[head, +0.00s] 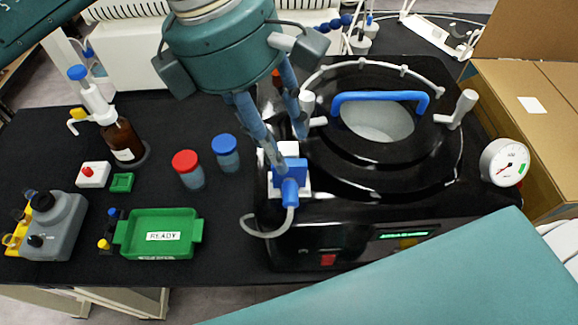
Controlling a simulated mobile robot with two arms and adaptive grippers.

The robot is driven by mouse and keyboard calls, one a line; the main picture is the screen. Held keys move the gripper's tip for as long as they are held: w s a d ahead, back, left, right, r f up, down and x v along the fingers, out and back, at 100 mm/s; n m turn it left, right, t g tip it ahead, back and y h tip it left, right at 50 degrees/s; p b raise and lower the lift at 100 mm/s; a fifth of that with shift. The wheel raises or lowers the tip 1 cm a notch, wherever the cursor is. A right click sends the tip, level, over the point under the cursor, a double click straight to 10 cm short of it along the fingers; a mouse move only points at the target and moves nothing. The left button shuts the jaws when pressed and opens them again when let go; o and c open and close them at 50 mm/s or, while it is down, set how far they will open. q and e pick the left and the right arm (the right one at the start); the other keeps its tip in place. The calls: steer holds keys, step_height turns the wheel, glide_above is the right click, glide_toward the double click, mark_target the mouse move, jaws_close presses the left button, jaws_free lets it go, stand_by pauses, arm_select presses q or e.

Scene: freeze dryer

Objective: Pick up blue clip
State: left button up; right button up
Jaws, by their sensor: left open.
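A blue block-shaped piece (291,171), which looks like the blue clip, sits against a white fitting (304,187) at the front left of the black freeze dryer. A blue cylindrical part joins it to a grey hose (266,234) that curves down in front. My left gripper (289,149) comes down from above with its fingers apart and nothing seen between them. Its fingertips are just above the blue piece and partly hide its upper side; I cannot tell whether they touch it. My right gripper is not in view.
The freeze dryer's lid (378,164) has a blue handle (380,97). A red-lidded jar (189,177), a blue-lidded jar (226,160) and a green READY tray (128,236) stand left. A pressure gauge (504,163) is at right. My teal arm link covers the lower right.

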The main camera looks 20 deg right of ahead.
mark_target(288, 160)
arm_select(q)
steer(key=x, duration=0.1)
steer(key=p+x, duration=0.1)
steer(key=x, duration=0.1)
steer(key=shift+s+d+f, duration=0.15)
steer(key=shift+s+f, duration=0.1)
steer(key=shift+d+f, duration=0.1)
steer(key=shift+f, duration=0.3)
steer(key=c, duration=0.8)
steer(key=shift+c, duration=0.2)
steer(key=shift+r, duration=0.15)
